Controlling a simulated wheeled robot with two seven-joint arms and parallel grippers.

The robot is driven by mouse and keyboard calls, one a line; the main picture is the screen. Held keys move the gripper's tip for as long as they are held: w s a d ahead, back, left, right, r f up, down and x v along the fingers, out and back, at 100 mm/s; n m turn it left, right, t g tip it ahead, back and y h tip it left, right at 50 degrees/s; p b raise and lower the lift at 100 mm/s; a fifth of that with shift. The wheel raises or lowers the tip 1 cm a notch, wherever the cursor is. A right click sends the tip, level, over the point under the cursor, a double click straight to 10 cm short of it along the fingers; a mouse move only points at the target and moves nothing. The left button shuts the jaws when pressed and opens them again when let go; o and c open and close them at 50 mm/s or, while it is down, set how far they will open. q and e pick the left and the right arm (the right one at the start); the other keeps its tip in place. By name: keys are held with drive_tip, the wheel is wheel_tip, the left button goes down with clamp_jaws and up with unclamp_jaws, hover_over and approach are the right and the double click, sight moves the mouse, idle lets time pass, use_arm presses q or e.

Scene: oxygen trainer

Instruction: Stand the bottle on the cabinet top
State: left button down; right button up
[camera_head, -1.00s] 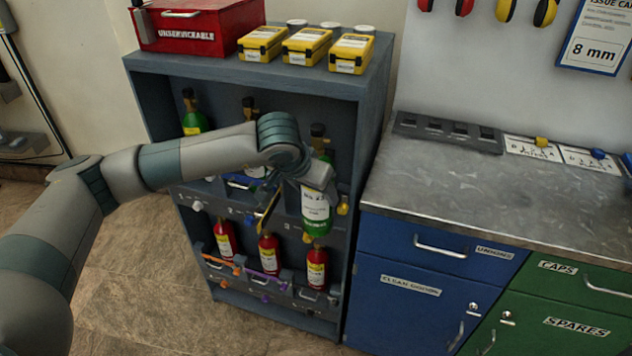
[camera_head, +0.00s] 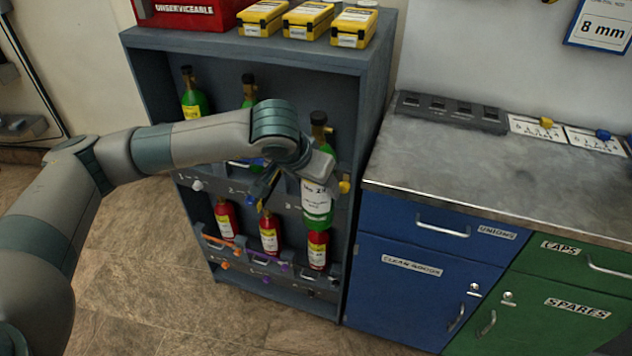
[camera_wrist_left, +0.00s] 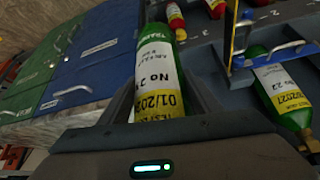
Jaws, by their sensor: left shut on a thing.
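A green bottle with a white and yellow label (camera_head: 317,197) hangs upright below my left gripper (camera_head: 318,172). My left gripper is shut on it. A black valve (camera_head: 318,117) above the hand appears to belong to it. In the left wrist view the bottle (camera_wrist_left: 160,70) lies between the two fingers of the gripper (camera_wrist_left: 160,105); its neck is hidden. The bottle is in front of the right part of the grey rack (camera_head: 370,110). The grey metal cabinet top (camera_head: 480,160) is to its right, apart from it. My right gripper is not in view.
Two green bottles (camera_head: 193,100) (camera_head: 249,95) stand in the rack's upper shelf, with several red bottles (camera_head: 268,235) below. Yellow cases (camera_head: 309,19) and a red box (camera_head: 190,14) stand on the rack. A dark tray (camera_head: 450,110) and white cards (camera_head: 545,130) lie at the cabinet top's back; its front is clear.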

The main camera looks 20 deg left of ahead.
use_arm(q)
drive_tip(key=shift+r, duration=0.2)
drive_tip(key=s+a+r+n+y, duration=0.1)
drive_tip(key=s+a+n, duration=0.1)
drive_tip(key=s, duration=0.3)
drive_tip(key=shift+s+a+n, duration=0.15)
drive_tip(key=shift+a+n, duration=0.15)
drive_tip(key=shift+a, duration=0.05)
drive_tip(key=shift+d, duration=0.1)
